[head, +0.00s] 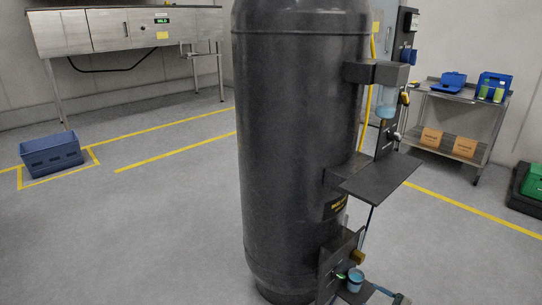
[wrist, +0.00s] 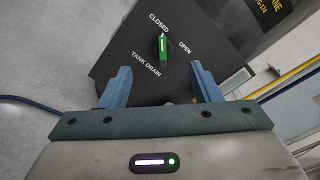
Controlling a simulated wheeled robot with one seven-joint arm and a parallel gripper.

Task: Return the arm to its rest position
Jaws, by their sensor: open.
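My gripper (wrist: 160,72) is open and empty in the wrist view, with its two blue fingers well apart. It faces a dark plate (wrist: 112,60) lettered CLOSED, OPEN and TANK DRAIN. A green valve handle (wrist: 163,48) on the plate shows between and beyond the fingertips, with a clear gap on each side. The handle's white-marked end points up towards the word CLOSED. A low plate (head: 330,272) stands at the foot of the big dark tank (head: 295,130).
A dark shelf (head: 378,177) juts from the tank's right side. A blue crate (head: 51,154) lies on the floor at left, a steel cart (head: 455,100) at right. The floor left of the tank is mostly clear.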

